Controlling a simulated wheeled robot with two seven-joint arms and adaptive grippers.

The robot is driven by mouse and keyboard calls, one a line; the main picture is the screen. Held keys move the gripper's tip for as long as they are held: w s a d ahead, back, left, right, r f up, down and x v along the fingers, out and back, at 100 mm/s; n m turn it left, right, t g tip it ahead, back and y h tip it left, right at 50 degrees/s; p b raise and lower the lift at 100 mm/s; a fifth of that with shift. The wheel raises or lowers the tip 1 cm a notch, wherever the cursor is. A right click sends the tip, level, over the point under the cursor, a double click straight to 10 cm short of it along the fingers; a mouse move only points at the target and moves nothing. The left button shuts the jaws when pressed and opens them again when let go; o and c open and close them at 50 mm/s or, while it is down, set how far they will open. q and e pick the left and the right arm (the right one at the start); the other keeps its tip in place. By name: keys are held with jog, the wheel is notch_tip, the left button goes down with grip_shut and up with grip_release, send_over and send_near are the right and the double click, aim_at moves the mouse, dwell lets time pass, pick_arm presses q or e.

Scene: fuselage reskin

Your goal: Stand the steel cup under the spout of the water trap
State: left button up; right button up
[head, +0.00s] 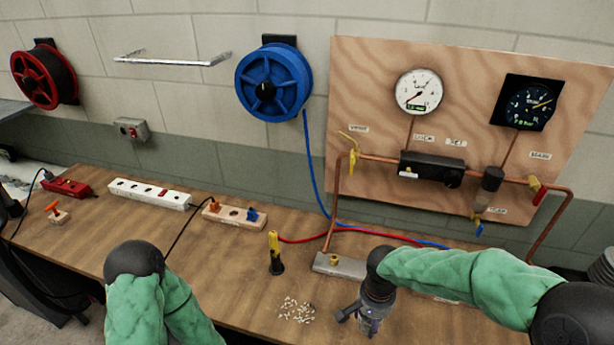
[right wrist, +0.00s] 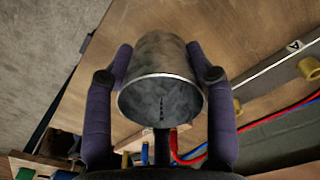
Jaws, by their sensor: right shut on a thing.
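The steel cup (right wrist: 165,60) is between the two purple-padded fingers of my right gripper (right wrist: 165,85) in the right wrist view, with its round rimmed end facing the camera. In the head view my right gripper (head: 368,315) points down over the front of the bench and is shut on the cup, which is mostly hidden there. The water trap (head: 480,205) hangs low on the right of the plywood board, with a small blue tap (head: 479,229) at its lower end. The trap is up and to the right of my right gripper. My left gripper is out of view.
The wooden bench (head: 240,270) carries a grey metal block (head: 340,265), a yellow-and-black tool (head: 275,255) and white pellets (head: 297,310). Red and blue hoses cross the back of the bench. A copper pipe (head: 550,230) comes down at the right. My right forearm hides the bench below the trap.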

jog(key=w+f+n, duration=0.1)
jog(key=n, duration=0.1)
jog(key=w+d+f+n, duration=0.1)
jog(key=w+f+n, duration=0.1)
jog(key=w+d+f+n, duration=0.1)
jog(key=f+n, duration=0.1)
jog(key=shift+w+d+f, duration=0.15)
jog(key=shift+w+f, duration=0.05)
jog(key=shift+w, duration=0.2)
jog(key=shift+r, duration=0.1)
